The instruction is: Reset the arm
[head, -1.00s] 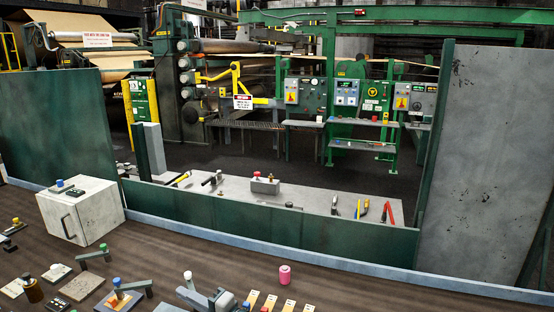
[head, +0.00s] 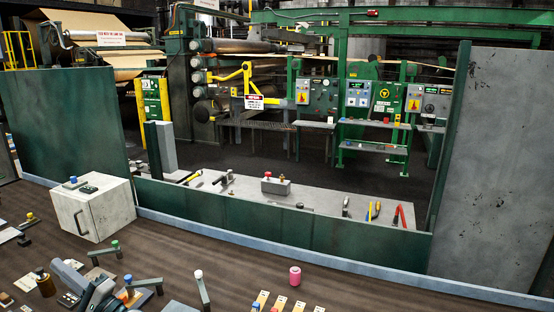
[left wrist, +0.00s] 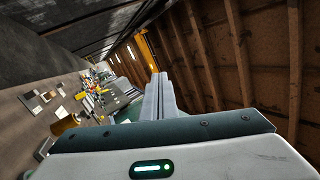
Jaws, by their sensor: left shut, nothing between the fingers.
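My left gripper (head: 68,272) is low at the left of the head view, above the brown bench (head: 235,270), with small parts around it in the picture. In the left wrist view its two grey fingers (left wrist: 160,85) lie together, with nothing held between them. The wrist is tilted, so that view shows the bench sideways at left and a beamed roof at right. My right gripper is in neither view.
A white box with a handle (head: 92,208) stands at the bench's back left. A pink cylinder (head: 295,276), lever handles (head: 203,288) and a dark bottle (head: 44,283) stand on the bench. A low green wall (head: 290,232) runs behind, with tools on a grey ledge (head: 235,188).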

